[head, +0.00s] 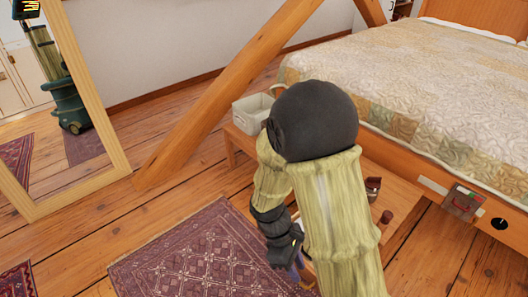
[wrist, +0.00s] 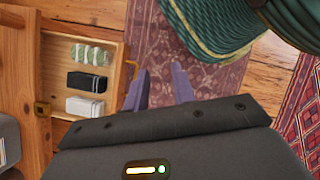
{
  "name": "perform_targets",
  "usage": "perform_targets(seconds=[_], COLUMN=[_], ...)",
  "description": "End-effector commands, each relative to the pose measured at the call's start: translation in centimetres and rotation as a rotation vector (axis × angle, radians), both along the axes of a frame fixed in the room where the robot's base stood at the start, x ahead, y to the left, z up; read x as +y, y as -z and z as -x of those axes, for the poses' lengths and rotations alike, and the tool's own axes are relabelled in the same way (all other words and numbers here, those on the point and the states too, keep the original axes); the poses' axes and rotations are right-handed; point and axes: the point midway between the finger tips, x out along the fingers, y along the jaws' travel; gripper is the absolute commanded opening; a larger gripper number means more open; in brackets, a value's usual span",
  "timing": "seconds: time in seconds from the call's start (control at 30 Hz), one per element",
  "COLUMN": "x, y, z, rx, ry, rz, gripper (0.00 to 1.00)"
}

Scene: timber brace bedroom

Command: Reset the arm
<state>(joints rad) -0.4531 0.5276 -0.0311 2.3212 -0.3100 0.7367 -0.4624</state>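My arm is folded in front of the head camera, with its dark elbow and pale covered links filling the middle of the view. My gripper (head: 300,262) hangs low over the purple patterned rug, mostly hidden behind my arm in the head view. In the wrist view my gripper (wrist: 161,84) shows two purple fingers standing apart. Nothing shows between them except rug and floor. The fingers are just right of an open wooden drawer (wrist: 118,20) in the picture; whether they touch its edge I cannot tell.
The drawer holds a green-and-white item (wrist: 90,54), a black item (wrist: 87,82) and a white item (wrist: 85,106). A low wooden bench (head: 400,197) carries a pale basket (head: 252,112). A bed (head: 420,80), a slanted timber (head: 215,100) and a mirror (head: 95,90) stand around. Rug (head: 200,250) lies open.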

Motion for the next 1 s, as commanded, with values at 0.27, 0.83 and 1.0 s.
perform_targets(seconds=[0.27,0.83,1.0], x=[-3.1,-7.3,-7.2], y=[-9.1,-19.3,-21.9], z=[-1.4,-2.1,-2.1], rx=[-0.341,-0.677,-0.676], ry=[0.565,1.131,1.128], rz=[-0.164,-0.304,-0.304], gripper=[0.26,0.26,0.26])
